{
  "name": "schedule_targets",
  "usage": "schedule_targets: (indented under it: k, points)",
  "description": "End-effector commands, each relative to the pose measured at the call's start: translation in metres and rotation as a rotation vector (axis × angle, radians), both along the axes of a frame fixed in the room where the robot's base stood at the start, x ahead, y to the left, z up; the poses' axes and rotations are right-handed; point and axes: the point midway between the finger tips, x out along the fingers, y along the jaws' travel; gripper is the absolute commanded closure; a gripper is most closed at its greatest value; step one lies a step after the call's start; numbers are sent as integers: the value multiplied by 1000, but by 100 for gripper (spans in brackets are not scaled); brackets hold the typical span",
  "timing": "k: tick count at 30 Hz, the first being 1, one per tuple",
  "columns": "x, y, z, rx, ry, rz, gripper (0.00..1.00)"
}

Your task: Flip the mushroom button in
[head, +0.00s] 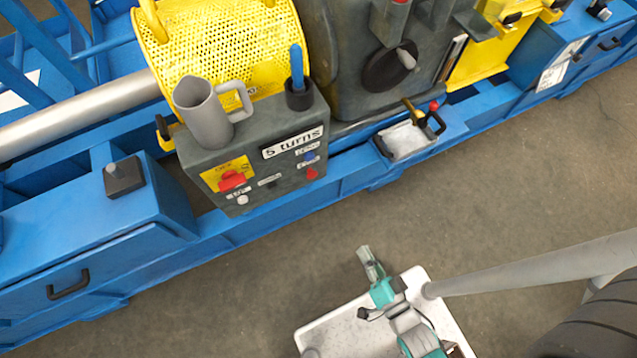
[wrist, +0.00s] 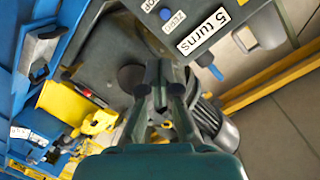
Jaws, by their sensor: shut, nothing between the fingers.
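The grey control box (head: 300,120) carries a "5 turns" label and several buttons on its front. A red knob (head: 232,180) sits on a yellow plate at its left, and a smaller red button (head: 312,173) sits at its lower right. I cannot tell for sure which is the mushroom button. My gripper (head: 365,254) is shut and empty, in front of and apart from the box. In the wrist view my gripper (wrist: 163,72) shows its fingers together; a blue button (wrist: 166,14) shows beyond them, and neither red control is clear there.
A grey mug (head: 203,115) and a black cup with a blue tool (head: 298,90) stand on the box. A yellow mesh guard (head: 230,40) is behind it. A tray with a padlock-like item (head: 408,140) sits to the right. The floor between my gripper and the box is clear.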

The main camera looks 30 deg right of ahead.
Motion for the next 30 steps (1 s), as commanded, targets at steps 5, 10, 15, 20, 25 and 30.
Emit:
schedule_targets:
  k: [5,10,15,20,25,30]
  points:
    - [35,0,-42,208,-38,-25,100]
    - [69,1,-76,412,-71,-43,100]
    - [103,1,-102,602,-102,-53,100]
    - [126,1,-117,729,-121,-57,100]
    - [138,1,-124,797,-129,-58,100]
    - [140,1,-125,810,-132,-58,100]
